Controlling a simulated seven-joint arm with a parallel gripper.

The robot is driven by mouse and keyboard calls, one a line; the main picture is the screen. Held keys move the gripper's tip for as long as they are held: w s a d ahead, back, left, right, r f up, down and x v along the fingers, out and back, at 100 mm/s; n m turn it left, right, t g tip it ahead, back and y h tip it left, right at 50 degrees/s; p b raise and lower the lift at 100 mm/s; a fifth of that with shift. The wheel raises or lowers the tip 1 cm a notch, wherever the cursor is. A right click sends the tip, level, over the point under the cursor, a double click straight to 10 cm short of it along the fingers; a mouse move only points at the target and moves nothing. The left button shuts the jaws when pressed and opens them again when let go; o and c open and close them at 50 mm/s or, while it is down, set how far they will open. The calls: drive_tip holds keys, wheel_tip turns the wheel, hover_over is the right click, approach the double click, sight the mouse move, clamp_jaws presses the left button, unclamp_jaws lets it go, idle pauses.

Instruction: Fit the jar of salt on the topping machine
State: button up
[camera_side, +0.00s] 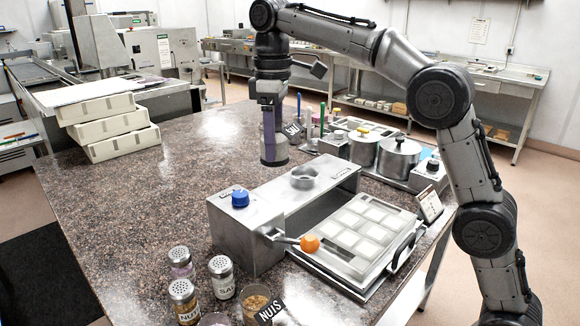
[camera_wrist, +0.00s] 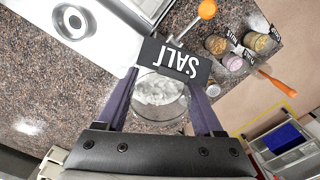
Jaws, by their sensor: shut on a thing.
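My gripper (camera_side: 269,136) is shut on a clear jar of salt (camera_side: 276,154), held upright above the counter. In the wrist view its purple fingers flank the jar (camera_wrist: 158,98), which is open at the top with white grains inside. A black SALT tag (camera_side: 293,130) sticks out at its side, also in the wrist view (camera_wrist: 175,58). The topping machine (camera_side: 238,238) is a steel box with a blue cap, a round collar (camera_side: 304,177) on top and an orange-knobbed lever (camera_side: 310,243). The collar looks empty, right of and nearer the camera than the jar.
Several shakers, one labelled SALT (camera_side: 221,280), and a jar of nuts (camera_side: 255,300) stand at the front edge. A mould tray (camera_side: 362,235) lies beside the machine. Steel pots (camera_side: 398,158) stand behind. White crates (camera_side: 110,125) are stacked at left.

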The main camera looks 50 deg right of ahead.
drive_tip(key=shift+w+d+f+m, duration=0.6)
drive_tip(key=shift+w+d+f, duration=1.1)
drive_tip(key=shift+d, duration=1.45)
drive_tip(key=shift+w+d+f+m, duration=0.6)
drive_tip(key=shift+w+d+f, duration=0.45)
drive_tip(key=shift+d+f, duration=1.65)
drive_tip(key=shift+w+d+f+m, duration=0.6)
drive_tip(key=shift+w+d+f, duration=0.9)
drive_tip(key=shift+d, duration=2.05)
drive_tip(key=shift+s+f, duration=0.2)
drive_tip(key=shift+f, duration=0.35)
drive_tip(key=shift+f, duration=0.3)
drive_tip(key=shift+f, duration=0.35)
drive_tip(key=shift+f, duration=0.15)
drive_tip(key=o, duration=1.5)
drive_tip(key=shift+f, duration=0.1)
